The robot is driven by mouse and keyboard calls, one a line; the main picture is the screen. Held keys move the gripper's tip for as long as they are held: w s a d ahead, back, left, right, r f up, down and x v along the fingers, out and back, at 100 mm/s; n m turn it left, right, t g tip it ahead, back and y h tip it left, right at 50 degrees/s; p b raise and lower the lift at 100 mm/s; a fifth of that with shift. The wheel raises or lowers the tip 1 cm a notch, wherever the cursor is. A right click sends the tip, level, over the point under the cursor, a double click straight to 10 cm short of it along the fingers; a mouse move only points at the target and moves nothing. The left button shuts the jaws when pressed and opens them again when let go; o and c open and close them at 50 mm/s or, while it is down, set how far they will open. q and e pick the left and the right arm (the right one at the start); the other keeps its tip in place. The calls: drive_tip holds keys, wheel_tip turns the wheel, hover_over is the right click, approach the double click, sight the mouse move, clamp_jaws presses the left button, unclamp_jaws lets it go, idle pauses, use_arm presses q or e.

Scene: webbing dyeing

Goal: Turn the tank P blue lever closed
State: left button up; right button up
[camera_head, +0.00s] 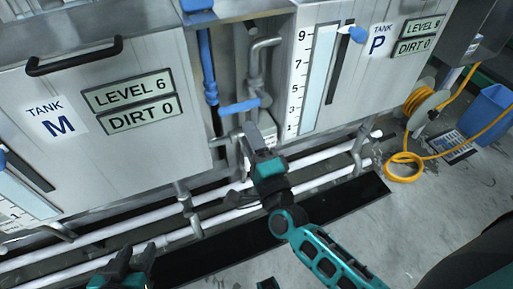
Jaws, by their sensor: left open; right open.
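Tank P (310,30) is the grey tank at upper right, with a level scale and signs reading LEVEL 9 and DIRT 0. A blue lever (240,107) lies nearly level in the gap between the tanks, beside the grey pipework left of tank P's scale. My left gripper (136,263) is open and empty at the bottom left, away from the levers.
Tank M (190,60) stands at left, showing LEVEL 6 and DIRT 0. A vertical blue part (207,70) runs beside it. White pipes (110,237) run low along the front. A yellow hose (404,174) and blue bin (489,112) are on the right floor.

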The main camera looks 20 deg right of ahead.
drive_tip(key=shift+s+f, duration=0.15)
drive_tip(key=shift+s, duration=0.7)
drive_tip(key=shift+s+f, duration=0.15)
drive_tip(key=shift+s, duration=0.7)
use_arm(q)
drive_tip(key=shift+d+r, duration=0.1)
drive_tip(key=shift+d, duration=0.05)
drive_tip(key=s+a+r+p, duration=0.1)
drive_tip(key=a+r+p, duration=0.2)
drive_tip(key=r+p, duration=0.3)
drive_tip(key=p, duration=0.4)
drive_tip(key=shift+s+r+y, duration=0.15)
drive_tip(key=shift+s+y, duration=0.05)
drive_tip(key=shift+y, duration=0.2)
use_arm(e)
drive_tip(key=s+d+f+n+g, duration=0.1)
drive_tip(key=s+n+g, duration=0.3)
drive_tip(key=n, duration=0.6)
drive_tip(key=s+d+f+n+g+y, duration=0.1)
drive_tip(key=s+n+g, duration=0.4)
drive_tip(key=n, duration=0.5)
drive_tip(key=shift+s+d+f, duration=0.55)
drive_tip(key=shift+s, duration=0.15)
